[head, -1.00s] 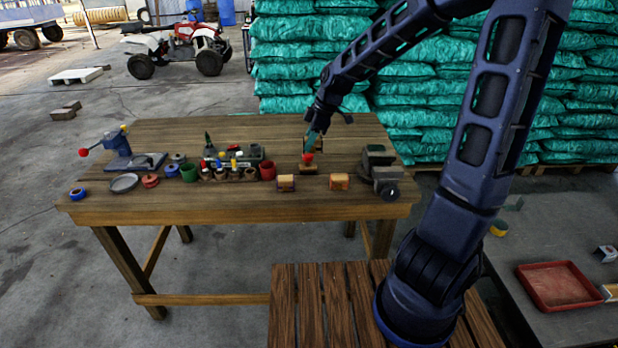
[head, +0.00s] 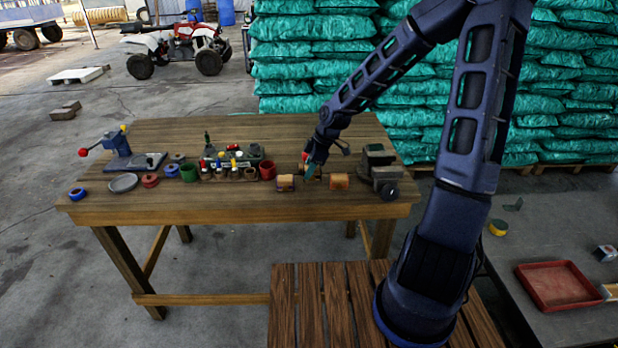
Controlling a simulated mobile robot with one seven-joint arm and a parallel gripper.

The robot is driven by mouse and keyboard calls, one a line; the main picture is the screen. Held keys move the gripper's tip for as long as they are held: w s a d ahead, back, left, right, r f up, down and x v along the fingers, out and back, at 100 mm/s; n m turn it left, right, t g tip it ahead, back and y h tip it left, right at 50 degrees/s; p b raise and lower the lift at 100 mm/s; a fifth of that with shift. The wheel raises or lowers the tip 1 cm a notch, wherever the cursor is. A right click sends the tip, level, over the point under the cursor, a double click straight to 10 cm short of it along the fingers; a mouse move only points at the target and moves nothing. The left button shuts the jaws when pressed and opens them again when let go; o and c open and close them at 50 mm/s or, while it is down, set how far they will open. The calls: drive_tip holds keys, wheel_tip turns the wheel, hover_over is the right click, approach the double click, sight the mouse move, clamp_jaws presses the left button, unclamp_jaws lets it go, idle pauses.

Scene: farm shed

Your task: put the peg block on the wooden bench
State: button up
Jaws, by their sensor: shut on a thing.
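The wooden bench (head: 240,205) is a plank-topped table in the middle of the head view. My gripper (head: 310,170) is low over its right part, between two small wooden blocks. It is shut on the peg block (head: 318,173), a small wooden piece mostly hidden by the fingers. A bit of red (head: 304,157) shows just beside the fingers. I cannot tell whether the peg block touches the bench top.
Small wooden blocks (head: 286,182) (head: 339,181) flank the gripper. A grey vise (head: 378,172) stands to the right. Cups, a bottle rack and a blue tool (head: 118,145) fill the left. A red tray (head: 560,286) lies on a grey table at right.

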drive_tip(key=shift+f, duration=1.8)
drive_tip(key=shift+f, duration=0.1)
drive_tip(key=o, duration=1)
drive_tip(key=shift+v, duration=6.05)
